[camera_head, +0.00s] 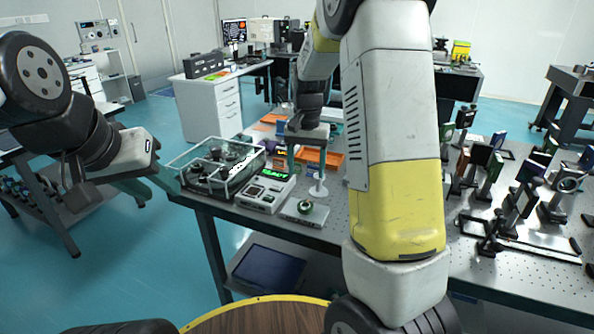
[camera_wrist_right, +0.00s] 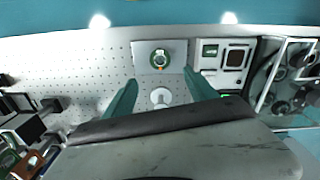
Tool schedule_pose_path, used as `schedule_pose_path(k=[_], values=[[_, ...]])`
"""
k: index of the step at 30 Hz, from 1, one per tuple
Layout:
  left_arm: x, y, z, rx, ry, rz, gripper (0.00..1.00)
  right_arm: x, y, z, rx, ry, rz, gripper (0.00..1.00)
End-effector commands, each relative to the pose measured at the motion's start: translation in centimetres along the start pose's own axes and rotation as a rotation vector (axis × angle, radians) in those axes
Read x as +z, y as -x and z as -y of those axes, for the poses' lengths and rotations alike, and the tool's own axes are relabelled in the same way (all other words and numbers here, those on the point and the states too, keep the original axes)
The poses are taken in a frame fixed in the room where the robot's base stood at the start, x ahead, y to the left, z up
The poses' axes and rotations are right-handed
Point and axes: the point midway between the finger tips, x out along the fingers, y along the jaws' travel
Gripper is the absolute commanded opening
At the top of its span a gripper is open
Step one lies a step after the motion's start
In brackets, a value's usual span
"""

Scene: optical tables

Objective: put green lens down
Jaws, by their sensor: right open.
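The green lens (camera_head: 306,207), a small dark ring with a green rim, lies on a flat grey plate (camera_head: 291,212) near the table's front edge. In the right wrist view the lens (camera_wrist_right: 160,58) sits on the plate, beyond the fingertips. My right gripper (camera_head: 307,160) is open and empty, above and behind the lens, over a small white stand (camera_head: 318,188). In the right wrist view the stand (camera_wrist_right: 160,97) shows between the teal fingers (camera_wrist_right: 161,84). My left gripper (camera_head: 165,182) is off the table's left end, far from the lens; its finger gap is unclear.
A white instrument with a green display (camera_head: 265,194) stands just left of the plate. A clear-lidded case (camera_head: 205,185) is further left. Orange trays (camera_head: 325,160) lie behind. Several optic mounts (camera_head: 485,165) crowd the table's right side.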

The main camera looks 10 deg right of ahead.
Motion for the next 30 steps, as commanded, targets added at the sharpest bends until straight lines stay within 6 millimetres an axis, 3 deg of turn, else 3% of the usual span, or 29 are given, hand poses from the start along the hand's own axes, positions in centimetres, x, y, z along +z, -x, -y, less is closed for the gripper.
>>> schedule_pose_path(k=[4,7,12,16,21,24,30], values=[[0.0,0.0,0.0,0.000,0.000,0.000,0.36,1.2,2.3,-0.4,-0.042,0.020,-0.019,0.66],[0.0,0.0,0.0,0.000,0.000,0.000,0.36,3.3,5.2,-1.2,-0.104,0.058,-0.054,0.66],[0.0,0.0,0.0,0.000,0.000,0.000,0.36,8.8,10.2,-2.9,-0.214,0.160,-0.153,0.66],[0.0,0.0,0.0,0.000,0.000,0.000,0.36,13.3,12.9,-4.3,-0.269,0.247,-0.249,0.66],[0.0,0.0,0.0,0.000,0.000,0.000,0.36,18.9,14.6,-6.0,-0.298,0.351,-0.381,0.66],[0.0,0.0,0.0,0.000,0.000,0.000,0.36,21.1,14.8,-6.7,-0.297,0.396,-0.442,0.66],[0.0,0.0,0.0,0.000,0.000,0.000,0.36,23.1,14.6,-7.3,-0.288,0.438,-0.500,0.66]])
